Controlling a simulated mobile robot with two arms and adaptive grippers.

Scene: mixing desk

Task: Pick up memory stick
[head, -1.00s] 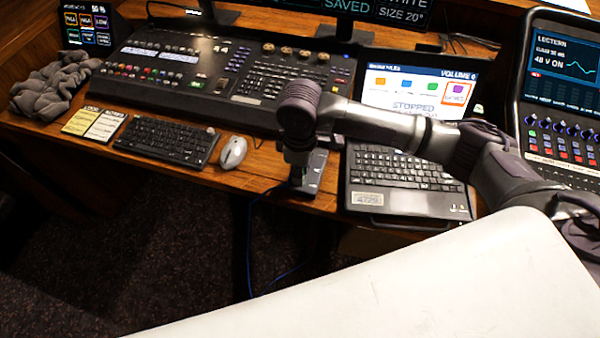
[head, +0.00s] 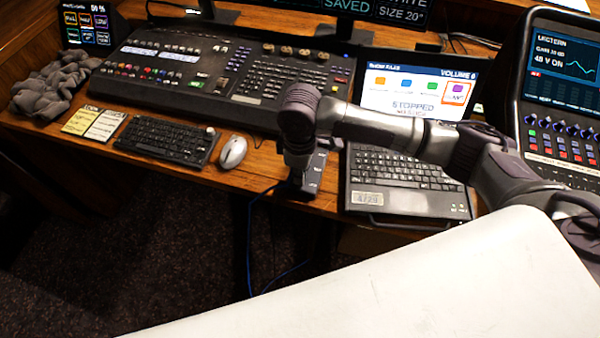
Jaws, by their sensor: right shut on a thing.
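My right gripper (head: 290,188) points down at the front edge of the wooden desk, between the mouse and the laptop. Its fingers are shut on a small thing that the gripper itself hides. I cannot make out the memory stick in this view. A small dark box (head: 315,173) lies on the desk right beside the gripper, partly covered by it. My left gripper is not in view.
The open laptop (head: 405,185) stands close on the right, with the mixing console (head: 225,75) behind. A grey mouse (head: 232,152) and a black keyboard (head: 168,139) lie to the left. A blue cable (head: 250,240) hangs below the desk edge.

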